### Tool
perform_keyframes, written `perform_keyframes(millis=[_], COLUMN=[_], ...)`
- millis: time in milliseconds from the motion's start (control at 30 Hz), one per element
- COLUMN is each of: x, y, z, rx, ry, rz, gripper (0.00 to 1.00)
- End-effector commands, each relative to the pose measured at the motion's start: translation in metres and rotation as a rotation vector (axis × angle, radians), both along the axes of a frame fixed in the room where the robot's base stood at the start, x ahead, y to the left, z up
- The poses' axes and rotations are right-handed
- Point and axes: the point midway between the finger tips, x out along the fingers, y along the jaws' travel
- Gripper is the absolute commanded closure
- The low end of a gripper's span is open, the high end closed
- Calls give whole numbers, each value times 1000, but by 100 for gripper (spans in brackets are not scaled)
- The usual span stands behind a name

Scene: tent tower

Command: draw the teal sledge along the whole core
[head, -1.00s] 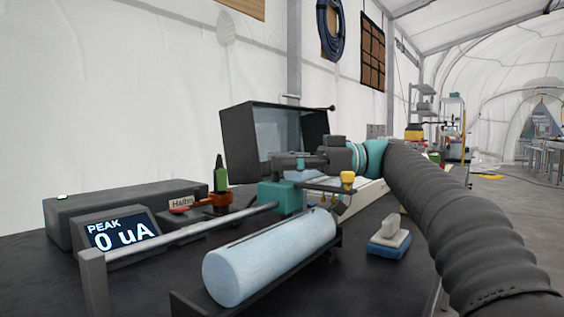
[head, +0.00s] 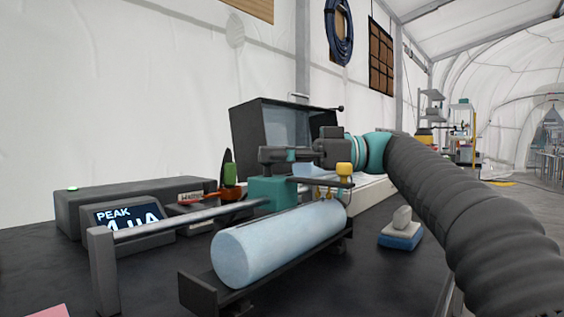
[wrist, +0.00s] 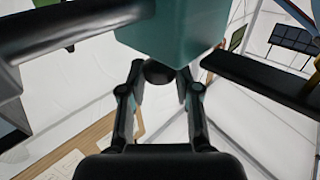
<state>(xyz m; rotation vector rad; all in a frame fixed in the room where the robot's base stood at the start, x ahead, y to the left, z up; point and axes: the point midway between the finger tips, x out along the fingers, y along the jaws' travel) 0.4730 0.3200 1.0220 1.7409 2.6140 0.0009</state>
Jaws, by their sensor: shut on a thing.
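The teal sledge (head: 273,192) sits on a grey rail (head: 190,218) beside the pale blue core (head: 282,243). Its dark arm with a yellow knob (head: 344,169) reaches over the core's far end. My gripper (head: 279,155) is above the sledge. In the wrist view, my gripper's fingers (wrist: 160,80) close around a dark round knob (wrist: 158,71) on the teal sledge (wrist: 172,28). The core lies in a dark trough (head: 262,287). A display (head: 128,224) reads PEAK and a uA value; its digit is partly hidden by the rail.
A blue-and-white block (head: 400,232) stands right of the core. A pink sheet (head: 42,311) shows at the lower left.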

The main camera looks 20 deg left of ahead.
Motion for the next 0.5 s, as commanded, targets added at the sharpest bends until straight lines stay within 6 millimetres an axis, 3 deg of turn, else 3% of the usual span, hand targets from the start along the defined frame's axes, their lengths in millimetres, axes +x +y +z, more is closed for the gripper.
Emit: perform_keyframes(millis=[133, 167, 233, 500], x=[2, 2, 2, 2], y=[-1, -1, -1, -1], z=[0, 0, 0, 0], rx=[1, 1, 1, 0], ry=[1, 1, 1, 1], rz=[-4, -4, -4, -4], gripper=[100, 61, 43, 42])
